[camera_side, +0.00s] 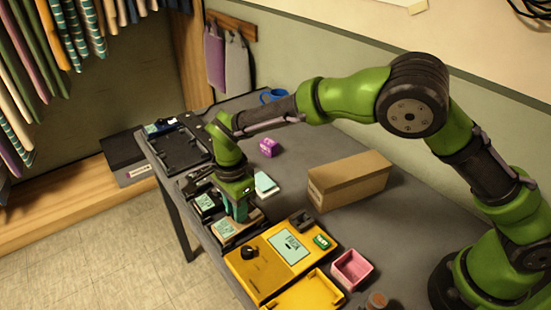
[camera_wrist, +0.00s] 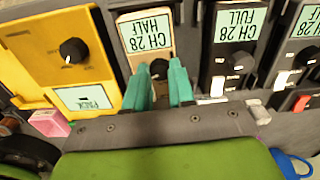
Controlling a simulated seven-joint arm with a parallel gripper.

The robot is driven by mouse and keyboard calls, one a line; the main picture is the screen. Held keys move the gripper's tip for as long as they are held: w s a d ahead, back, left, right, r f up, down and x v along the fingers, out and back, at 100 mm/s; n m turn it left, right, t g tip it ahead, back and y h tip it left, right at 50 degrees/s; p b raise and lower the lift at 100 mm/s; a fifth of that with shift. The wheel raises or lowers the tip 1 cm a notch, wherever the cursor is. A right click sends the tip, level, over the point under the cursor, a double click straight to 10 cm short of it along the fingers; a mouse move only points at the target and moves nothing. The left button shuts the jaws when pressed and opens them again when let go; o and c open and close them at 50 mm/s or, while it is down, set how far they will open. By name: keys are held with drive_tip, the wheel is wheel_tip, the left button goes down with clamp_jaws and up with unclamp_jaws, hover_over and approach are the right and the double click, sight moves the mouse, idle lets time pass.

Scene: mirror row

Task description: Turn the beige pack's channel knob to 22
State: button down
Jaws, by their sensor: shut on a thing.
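The beige pack (camera_wrist: 165,45) sits in the row and appears upside down in the wrist view. Its display (camera_wrist: 146,32) reads "CH 28 HALF". Its dark round channel knob (camera_wrist: 159,67) lies just past the display. My gripper (camera_wrist: 160,82) has its teal fingers on either side of this knob and is shut on it; the fingers hide part of the knob and pack. In the side view, my gripper (camera_side: 238,208) points down onto the beige pack (camera_side: 250,222), whose knob is hidden there.
A black pack (camera_wrist: 213,50) reading "CH 28 FULL" stands beside it, with another dark pack beyond. A yellow unit (camera_side: 248,268) with a black knob is on the other side. A cardboard box (camera_side: 350,180), pink tray (camera_side: 352,270) and purple block (camera_side: 268,147) stand on the table.

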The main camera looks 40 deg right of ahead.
drive_tip(key=shift+n, duration=0.7)
drive_tip(key=c, duration=0.9)
unclamp_jaws()
drive_tip(key=shift+c, duration=0.2)
wheel_tip(320, 180, up, 17)
